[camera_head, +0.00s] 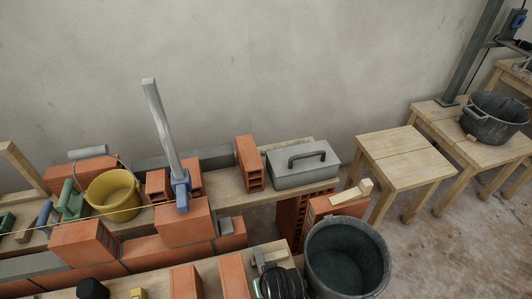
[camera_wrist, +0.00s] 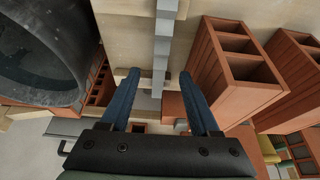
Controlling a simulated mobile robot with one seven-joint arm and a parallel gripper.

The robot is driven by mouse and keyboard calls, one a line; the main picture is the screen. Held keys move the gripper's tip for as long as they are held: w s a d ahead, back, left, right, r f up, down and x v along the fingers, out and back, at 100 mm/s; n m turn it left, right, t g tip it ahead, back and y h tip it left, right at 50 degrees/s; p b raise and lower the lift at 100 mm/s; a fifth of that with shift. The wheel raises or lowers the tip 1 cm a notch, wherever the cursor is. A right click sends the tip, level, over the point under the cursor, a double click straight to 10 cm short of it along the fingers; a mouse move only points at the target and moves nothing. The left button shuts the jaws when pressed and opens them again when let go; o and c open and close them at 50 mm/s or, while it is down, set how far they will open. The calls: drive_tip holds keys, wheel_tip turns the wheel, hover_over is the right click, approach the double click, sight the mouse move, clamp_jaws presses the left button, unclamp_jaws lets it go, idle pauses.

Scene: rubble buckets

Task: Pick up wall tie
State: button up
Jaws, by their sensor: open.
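A flat grey metal strip, which looks like the wall tie (camera_wrist: 164,35), runs down the wooden bench from the top of the wrist view. My gripper (camera_wrist: 159,75) is open, with one blue finger on each side of the strip. A gap shows on both sides, so the fingers do not visibly grip it. The strip's lower end reaches past the bench edge between the fingers. How high the fingers are above it is hard to tell. In the head view, a small grey piece near the front bench's far edge may be the strip, beside a dark shape at the bottom edge.
A dark bucket (camera_head: 345,262) stands right of the front bench. An upright orange brick (camera_head: 235,277) is close by on its left. Behind are a grey toolbox (camera_head: 303,170), a yellow bucket (camera_head: 113,195) and stacked bricks. A stool (camera_head: 405,155) is clear on top.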

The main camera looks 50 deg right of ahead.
drive_tip(key=shift+b+x, duration=0.4)
drive_tip(key=shift+x, duration=1.6)
drive_tip(key=shift+s+a, duration=0.1)
drive_tip(key=shift+a, duration=0.05)
clamp_jaws()
